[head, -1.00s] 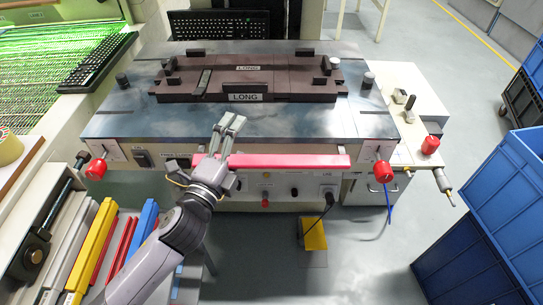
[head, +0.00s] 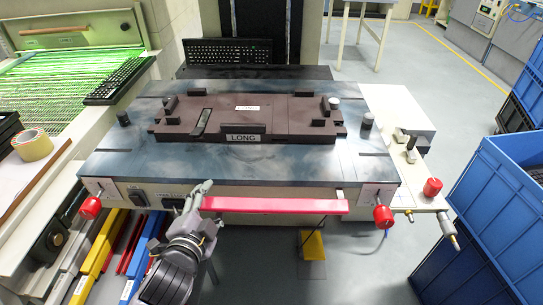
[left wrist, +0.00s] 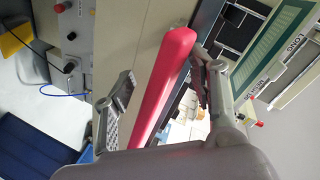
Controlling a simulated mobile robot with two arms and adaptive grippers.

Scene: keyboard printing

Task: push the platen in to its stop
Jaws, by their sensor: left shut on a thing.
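The platen (head: 300,166) is a wide blue-grey metal plate, bearing a dark brown fixture (head: 270,117) marked LONG. A red bar handle (head: 275,205) runs along its front. My left gripper (head: 202,191) is at the bar's left end. In the left wrist view, the left gripper (left wrist: 163,78) has one finger on each side of the red bar (left wrist: 160,85) and is shut on it. The platen's rear limit and any stop cannot be made out. My right gripper is not in view.
A black keyboard (head: 228,51) lies behind the platen. Red knobs (head: 383,215) sit at the front corners. Blue crates (head: 500,180) stand at the right. Coloured bars (head: 97,255) lie at lower left. A yellow pedal (head: 312,245) is on the floor below.

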